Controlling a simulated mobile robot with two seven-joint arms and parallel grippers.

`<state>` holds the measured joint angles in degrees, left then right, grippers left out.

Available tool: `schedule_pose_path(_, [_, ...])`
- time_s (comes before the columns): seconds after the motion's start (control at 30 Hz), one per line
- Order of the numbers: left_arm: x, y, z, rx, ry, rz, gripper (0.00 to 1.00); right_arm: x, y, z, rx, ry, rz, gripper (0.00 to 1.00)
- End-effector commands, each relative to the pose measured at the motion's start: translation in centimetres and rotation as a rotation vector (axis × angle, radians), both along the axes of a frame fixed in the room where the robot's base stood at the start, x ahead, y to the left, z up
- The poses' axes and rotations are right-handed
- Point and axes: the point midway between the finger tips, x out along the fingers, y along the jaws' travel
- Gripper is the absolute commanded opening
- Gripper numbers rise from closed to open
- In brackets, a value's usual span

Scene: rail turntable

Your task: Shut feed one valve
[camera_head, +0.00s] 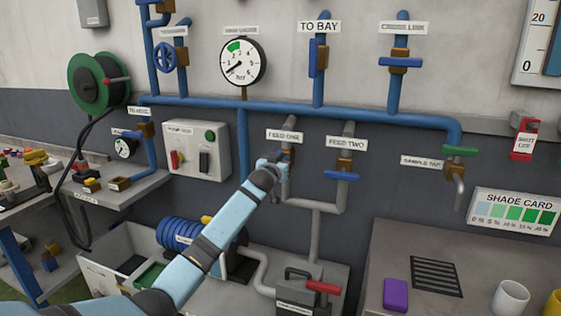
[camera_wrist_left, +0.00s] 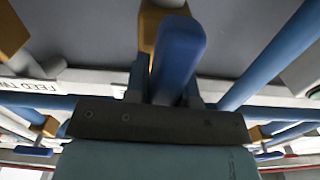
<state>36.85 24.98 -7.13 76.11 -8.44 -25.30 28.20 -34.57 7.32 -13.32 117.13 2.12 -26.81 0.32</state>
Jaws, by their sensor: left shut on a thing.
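The FEED ONE label (camera_head: 284,135) is on a grey vertical pipe on the wall. The brown body of the feed one valve (camera_head: 289,153) shows just below it, partly covered by my left gripper (camera_head: 272,165). In the left wrist view the blue valve handle (camera_wrist_left: 180,48) stands between my two dark fingers, in front of the brass-coloured valve body (camera_wrist_left: 150,22). My left gripper is shut on this handle. The head view hides the handle behind the gripper, so its angle to the pipe is hard to tell. My right gripper is not in view.
The FEED TWO valve's blue handle (camera_head: 341,175) lies crosswise on the pipe just right. A grey control box (camera_head: 197,150) is on the wall to the left. A pump with a blue ribbed body (camera_head: 180,233) and a grey unit with a red handle (camera_head: 323,287) stand below.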

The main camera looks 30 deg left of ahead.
Motion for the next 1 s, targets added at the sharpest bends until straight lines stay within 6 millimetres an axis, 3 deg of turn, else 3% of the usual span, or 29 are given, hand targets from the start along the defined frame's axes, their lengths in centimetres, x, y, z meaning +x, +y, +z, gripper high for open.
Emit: schedule_pose_path(1.0, [0.2, -0.7, -0.3, 0.878, 0.212, -0.001, 0.00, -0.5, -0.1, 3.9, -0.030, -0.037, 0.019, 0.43])
